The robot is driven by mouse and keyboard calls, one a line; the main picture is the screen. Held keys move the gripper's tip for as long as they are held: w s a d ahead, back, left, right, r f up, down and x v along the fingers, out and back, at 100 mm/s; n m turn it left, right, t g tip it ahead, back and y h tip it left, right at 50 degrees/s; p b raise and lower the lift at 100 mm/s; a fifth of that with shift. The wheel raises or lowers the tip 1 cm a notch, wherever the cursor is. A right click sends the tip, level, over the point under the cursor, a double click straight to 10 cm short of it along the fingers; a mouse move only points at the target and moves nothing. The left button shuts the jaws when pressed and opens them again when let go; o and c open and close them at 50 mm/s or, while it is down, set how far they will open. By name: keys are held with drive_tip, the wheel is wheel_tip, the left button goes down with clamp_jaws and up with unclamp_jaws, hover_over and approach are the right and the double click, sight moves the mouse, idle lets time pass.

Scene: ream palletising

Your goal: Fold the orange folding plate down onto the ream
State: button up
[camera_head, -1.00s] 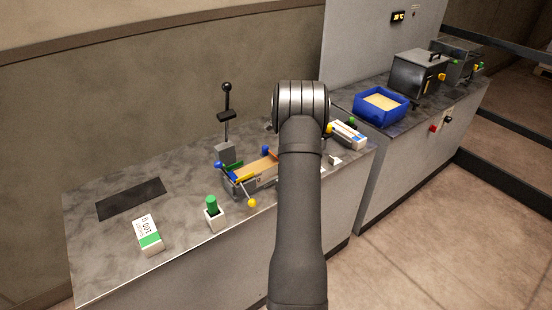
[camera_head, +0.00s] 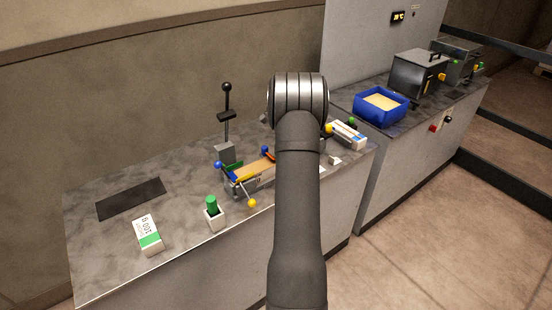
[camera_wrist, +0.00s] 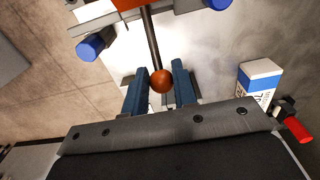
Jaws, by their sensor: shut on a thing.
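In the wrist view, my gripper (camera_wrist: 160,86) has its two blue fingers closed around an orange ball knob (camera_wrist: 162,81) at the end of a dark rod. The rod runs up to the orange folding plate (camera_wrist: 130,3), which shows only as a strip at the top edge. In the head view, a small part of the orange plate (camera_head: 268,156) shows beside my arm, tilted over the tan-topped ream (camera_head: 248,172) in the grey fixture (camera_head: 238,187). My arm hides the gripper and the fixture's right end there.
The fixture carries blue knobs (camera_head: 218,165) and a yellow-tipped lever (camera_head: 252,203). A tall black-knobbed lever (camera_head: 226,115) stands behind it. A green-topped block (camera_head: 213,213) and a white-and-green pack (camera_head: 147,236) stand in front left. A blue bin (camera_head: 381,106) sits on the right counter.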

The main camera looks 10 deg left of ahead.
drive_tip(key=shift+s+a+r, duration=0.6)
drive_tip(key=shift+r, duration=0.05)
drive_tip(key=shift+c, duration=0.2)
drive_tip(key=shift+s+a+r, duration=0.25)
clamp_jaws()
drive_tip(key=shift+s+a+r, duration=0.5)
drive_tip(key=shift+s+r, duration=0.05)
drive_tip(key=o, duration=1.5)
unclamp_jaws()
drive_tip(key=shift+r, duration=3.45)
